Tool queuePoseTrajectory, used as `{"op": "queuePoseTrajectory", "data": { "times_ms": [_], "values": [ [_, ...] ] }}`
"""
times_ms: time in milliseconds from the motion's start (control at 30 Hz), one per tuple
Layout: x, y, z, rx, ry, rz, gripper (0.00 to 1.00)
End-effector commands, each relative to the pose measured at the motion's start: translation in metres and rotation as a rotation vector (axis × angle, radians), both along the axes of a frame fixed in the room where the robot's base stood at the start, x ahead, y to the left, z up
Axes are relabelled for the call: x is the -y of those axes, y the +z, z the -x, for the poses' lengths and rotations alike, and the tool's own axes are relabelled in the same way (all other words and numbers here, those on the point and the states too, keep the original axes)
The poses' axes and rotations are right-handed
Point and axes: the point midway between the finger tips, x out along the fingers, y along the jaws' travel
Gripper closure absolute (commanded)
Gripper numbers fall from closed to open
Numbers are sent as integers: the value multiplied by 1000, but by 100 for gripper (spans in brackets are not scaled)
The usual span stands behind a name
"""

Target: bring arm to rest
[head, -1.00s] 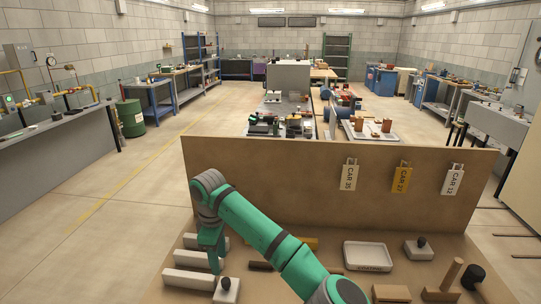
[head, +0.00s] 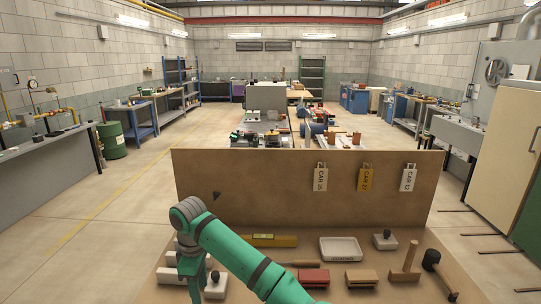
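Pale bricks (head: 168,275) lie at the left of the bench, partly hidden behind my arm. A grey block with a black knob (head: 216,287) stands just right of my gripper; I cannot tell whether they touch.
The brown bench (head: 300,258) has a tall back board (head: 270,195) with several tags. On it lie a yellow level (head: 274,241), a white tray (head: 340,250), another knobbed block (head: 385,241), a red-topped block (head: 314,278), a tan block (head: 361,278), a wooden mallet (head: 405,266) and a black-headed mallet (head: 432,262).

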Motion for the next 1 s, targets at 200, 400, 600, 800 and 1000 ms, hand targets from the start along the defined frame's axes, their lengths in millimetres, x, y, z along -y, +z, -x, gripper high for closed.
{"op": "queuePoseTrajectory", "data": {
  "times_ms": [200,400,600,800,1000],
  "values": [
    [-27,-22,9,4,2,-79,57],
    [-55,-42,17,12,-7,-174,57],
    [-94,-68,33,21,-33,-317,57],
    [-140,-94,52,34,-112,-528,57],
    [-176,-111,72,50,-221,-731,57]
  ]
}}
